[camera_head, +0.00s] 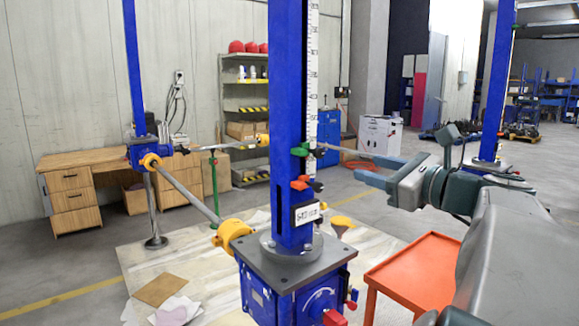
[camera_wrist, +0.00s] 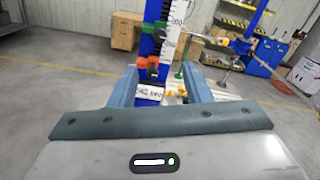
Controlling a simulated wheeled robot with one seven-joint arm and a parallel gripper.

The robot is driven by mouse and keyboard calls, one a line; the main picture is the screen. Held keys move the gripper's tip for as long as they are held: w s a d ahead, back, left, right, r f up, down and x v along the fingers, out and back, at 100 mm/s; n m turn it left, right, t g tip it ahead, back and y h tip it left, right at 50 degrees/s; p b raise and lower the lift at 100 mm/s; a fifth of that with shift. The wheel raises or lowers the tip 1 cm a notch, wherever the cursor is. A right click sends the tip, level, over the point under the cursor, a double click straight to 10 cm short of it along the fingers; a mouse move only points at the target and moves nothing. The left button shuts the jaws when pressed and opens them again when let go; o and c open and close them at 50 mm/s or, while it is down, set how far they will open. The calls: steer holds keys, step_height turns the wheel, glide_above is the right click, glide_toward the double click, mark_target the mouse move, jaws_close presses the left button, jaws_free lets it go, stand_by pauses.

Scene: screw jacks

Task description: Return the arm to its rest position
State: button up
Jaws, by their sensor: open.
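My gripper (camera_head: 381,171) extends from the right in the head view, its two fingers pointing left toward the blue screw jack column (camera_head: 287,120). The fingers are apart and nothing is between them; a gap shows between the gripper and the column. In the wrist view my gripper (camera_wrist: 160,92) shows two blue fingers spread apart, with the jack column (camera_wrist: 151,48) seen beyond the gap. On the column are a green clamp (camera_head: 300,151), a red and black knob (camera_head: 303,184) and a white label plate (camera_head: 306,213).
An orange table (camera_head: 415,270) stands below my arm. The jack's blue base (camera_head: 297,290) is in front. A yellow coupling (camera_head: 232,235) joins a shaft to another jack (camera_head: 150,155). A wooden desk (camera_head: 75,200), shelves (camera_head: 245,120) and a white box (camera_head: 380,135) stand behind.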

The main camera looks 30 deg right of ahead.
stand_by(0.3)
steer(key=w+a+f+n+g+y+p, duration=0.1)
steer(key=w+a+f+n+g+y, duration=0.15)
steer(key=a+f+n+g, duration=0.5)
steer(key=w+a+f+n+g+y, duration=0.25)
steer(key=a+f+n, duration=0.25)
steer(key=a+f, duration=0.6)
steer(key=s+a+f+n+g+h, duration=0.2)
steer(key=s+a+f+n+h, duration=0.1)
steer(key=n, duration=0.6)
steer(key=s+a+f+n+g+h+p, duration=0.1)
steer(key=s+a+f+n+g+h, duration=0.2)
steer(key=s+a+f+n, duration=0.2)
steer(key=a+f+n, duration=0.3)
steer(key=a+n, duration=0.1)
steer(key=n, duration=0.1)
steer(key=shift+a+f+h, duration=0.15)
steer(key=shift+f+h, duration=0.05)
steer(key=shift+h, duration=0.1)
steer(key=shift+c, duration=0.8)
